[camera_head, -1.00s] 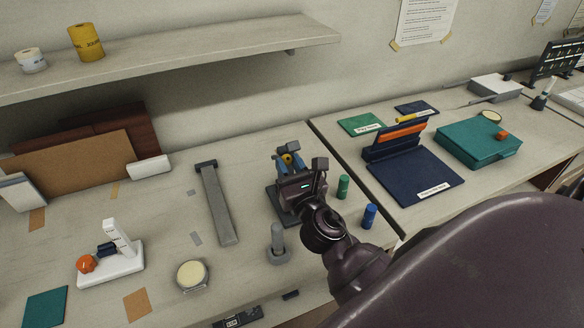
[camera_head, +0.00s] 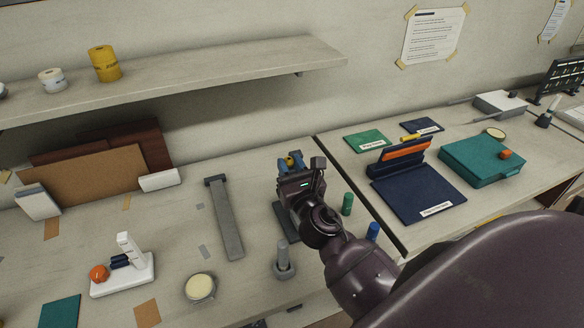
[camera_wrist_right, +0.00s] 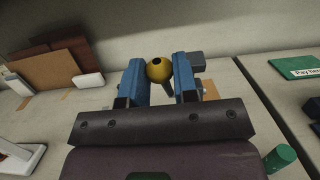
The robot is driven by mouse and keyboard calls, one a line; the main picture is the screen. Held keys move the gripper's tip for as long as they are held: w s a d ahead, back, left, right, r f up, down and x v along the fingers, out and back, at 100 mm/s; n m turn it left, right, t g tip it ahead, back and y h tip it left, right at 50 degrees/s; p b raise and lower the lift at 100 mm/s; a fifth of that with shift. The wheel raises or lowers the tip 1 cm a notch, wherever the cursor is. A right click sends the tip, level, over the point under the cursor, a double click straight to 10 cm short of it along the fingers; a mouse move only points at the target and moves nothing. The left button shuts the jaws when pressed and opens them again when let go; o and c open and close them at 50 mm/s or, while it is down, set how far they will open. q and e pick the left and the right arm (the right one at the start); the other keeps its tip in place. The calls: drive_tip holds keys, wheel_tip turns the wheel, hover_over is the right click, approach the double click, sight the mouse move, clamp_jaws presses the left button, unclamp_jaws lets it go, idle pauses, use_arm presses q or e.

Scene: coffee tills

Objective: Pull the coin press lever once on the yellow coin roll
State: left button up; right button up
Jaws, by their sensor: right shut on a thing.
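My right gripper (camera_head: 291,163) is shut on the yellow ball knob (camera_wrist_right: 159,69) of the coin press lever. The wrist view shows the knob between its two blue fingers, with a short stem below it. The press's dark base (camera_head: 284,222) stands on the desk below, but my gripper and wrist hide most of the press. I cannot make out a yellow coin roll in it. A green roll (camera_head: 347,204) and a blue roll (camera_head: 372,231) stand to the right of the press. My left gripper is not in view.
A grey post on a round foot (camera_head: 283,262) stands in front of the press. A long grey bar (camera_head: 226,222) lies to its left. A round pale dish (camera_head: 200,287) is nearer. A yellow roll (camera_head: 105,64) stands on the shelf. The navy stand (camera_head: 418,188) is right.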

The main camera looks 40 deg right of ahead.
drive_tip(key=shift+w+d+r+p, duration=0.1)
drive_tip(key=shift+w+r+p, duration=0.4)
drive_tip(key=shift+w, duration=0.15)
drive_tip(key=shift+w+d+r, duration=0.2)
drive_tip(key=shift+w, duration=0.45)
drive_tip(key=o, duration=0.9)
drive_tip(key=shift+c, duration=0.2)
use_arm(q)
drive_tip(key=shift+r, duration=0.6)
use_arm(e)
drive_tip(key=v, duration=0.3)
drive_tip(key=shift+s+f, duration=0.3)
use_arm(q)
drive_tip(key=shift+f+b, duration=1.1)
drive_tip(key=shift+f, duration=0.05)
use_arm(e)
drive_tip(key=r+v, duration=0.1)
drive_tip(key=v, duration=0.6)
drive_tip(key=shift+a+f, duration=0.2)
drive_tip(key=shift+f, duration=0.2)
